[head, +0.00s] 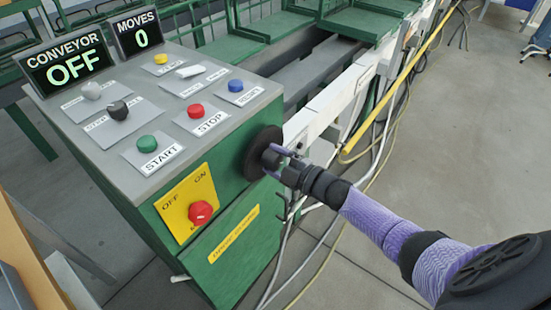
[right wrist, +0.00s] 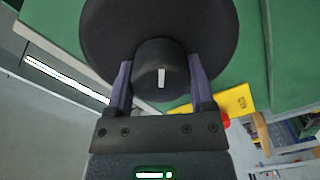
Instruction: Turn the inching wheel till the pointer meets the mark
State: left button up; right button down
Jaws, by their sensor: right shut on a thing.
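The inching wheel (head: 255,153) is a black disc on the right-hand side of the green control cabinet. In the right wrist view the wheel (right wrist: 110,30) fills the top, with a round black hub (right wrist: 148,53) standing out from it. A short white line (right wrist: 161,78) on the hub's face points straight up and down in that view. My right gripper (head: 273,158) is shut on the hub, one purple finger on either side of it. I cannot make out a separate fixed mark beside the wheel. My left gripper is not in view.
The grey panel (head: 140,98) on the cabinet holds coloured buttons and knobs. The conveyor display (head: 68,68) reads OFF, and the moves display (head: 139,32) reads 0. A yellow plate (head: 176,207) carries a red switch (head: 200,212). Cables (head: 335,225) hang beside the cabinet; open floor lies right.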

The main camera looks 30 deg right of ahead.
jog(key=shift+m, duration=2)
grip_release()
